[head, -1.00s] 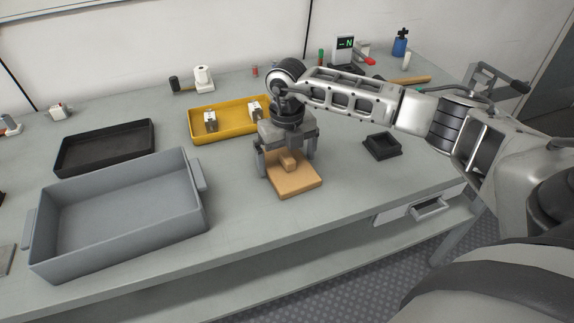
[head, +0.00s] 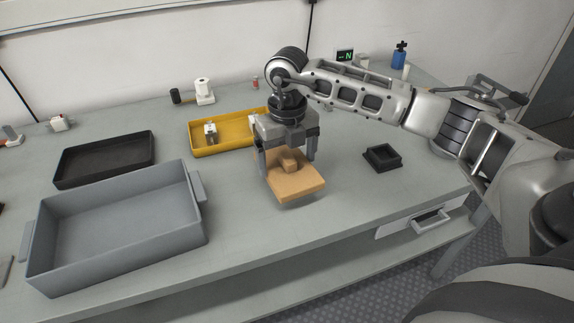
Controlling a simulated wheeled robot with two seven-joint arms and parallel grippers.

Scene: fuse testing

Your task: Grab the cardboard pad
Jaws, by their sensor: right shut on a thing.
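The cardboard pad (head: 297,187) is a tan, flat square with a small raised block (head: 288,161) on top. It hangs a little above the table, slightly tilted, with a shadow under its front edge. My right gripper (head: 287,163) comes down over the pad from above. It is shut on the pad, with its fingers at the left and right of the raised block; the exact contact is partly hidden. My left gripper is not in the head view.
A grey bin (head: 118,262) and a black tray (head: 64,176) stand at the left. A yellow tray (head: 195,148) with a small fuse-like part (head: 210,131) lies behind the gripper. A small black square holder (head: 382,158) sits at right. The table front (head: 330,217) is clear.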

